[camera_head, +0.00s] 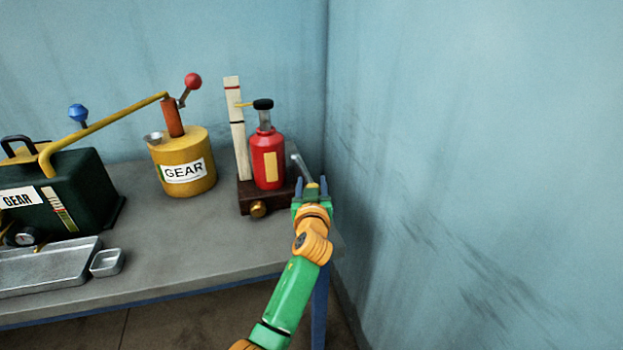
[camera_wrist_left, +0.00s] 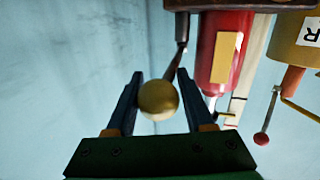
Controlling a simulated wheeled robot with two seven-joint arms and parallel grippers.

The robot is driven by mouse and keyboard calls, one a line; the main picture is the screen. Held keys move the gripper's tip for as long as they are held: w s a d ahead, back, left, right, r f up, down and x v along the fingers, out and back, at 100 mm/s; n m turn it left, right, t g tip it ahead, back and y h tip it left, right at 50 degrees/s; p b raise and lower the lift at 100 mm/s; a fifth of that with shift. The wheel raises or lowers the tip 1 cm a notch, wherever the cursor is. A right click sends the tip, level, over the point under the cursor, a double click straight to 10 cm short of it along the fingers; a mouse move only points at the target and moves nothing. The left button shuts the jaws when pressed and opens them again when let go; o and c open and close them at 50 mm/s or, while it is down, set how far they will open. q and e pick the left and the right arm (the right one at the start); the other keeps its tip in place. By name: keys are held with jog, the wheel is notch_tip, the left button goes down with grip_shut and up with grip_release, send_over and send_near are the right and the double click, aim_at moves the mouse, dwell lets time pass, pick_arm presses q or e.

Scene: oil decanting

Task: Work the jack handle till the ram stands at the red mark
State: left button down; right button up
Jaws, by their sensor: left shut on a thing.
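The red bottle jack (camera_head: 267,160) stands upright on a dark base. Its grey ram (camera_head: 265,119) carries a black cap (camera_head: 263,104) and a yellow pointer (camera_head: 244,105). Beside it is a white scale board (camera_head: 240,150) with a red mark (camera_head: 232,88); the pointer stands below that mark and above a black line. My left gripper (camera_head: 312,183) is shut on the jack handle (camera_head: 301,166), to the right of the jack. In the left wrist view the handle's round yellow knob (camera_wrist_left: 158,98) sits between the fingers. My right gripper is not in view.
A brass knob (camera_head: 258,209) is on the front of the jack base. A yellow GEAR can (camera_head: 185,150) stands left of the jack, with a dark green GEAR box (camera_head: 75,180) and a metal tray (camera_head: 45,268) further left. The wall (camera_head: 450,150) is close on the right.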

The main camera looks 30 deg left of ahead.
pick_arm(q)
notch_tip(320, 180, up, 9)
jog(key=w+a+g+h+p, duration=0.1)
jog(key=w+a+p, duration=0.1)
jog(key=p, duration=0.5)
jog(key=shift+f+p, duration=0.2)
jog(key=shift+p, duration=0.2)
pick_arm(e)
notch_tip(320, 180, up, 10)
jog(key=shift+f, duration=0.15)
pick_arm(q)
jog(key=shift+a, duration=0.1)
jog(key=shift+c, duration=2.4)
grip_release()
jog(key=shift+o, duration=0.6)
jog(key=shift+w+a+f, duration=0.1)
jog(key=shift+w+f, duration=0.1)
jog(key=shift+f, duration=0.05)
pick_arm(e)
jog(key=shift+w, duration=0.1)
pick_arm(q)
jog(key=shift+s, duration=0.1)
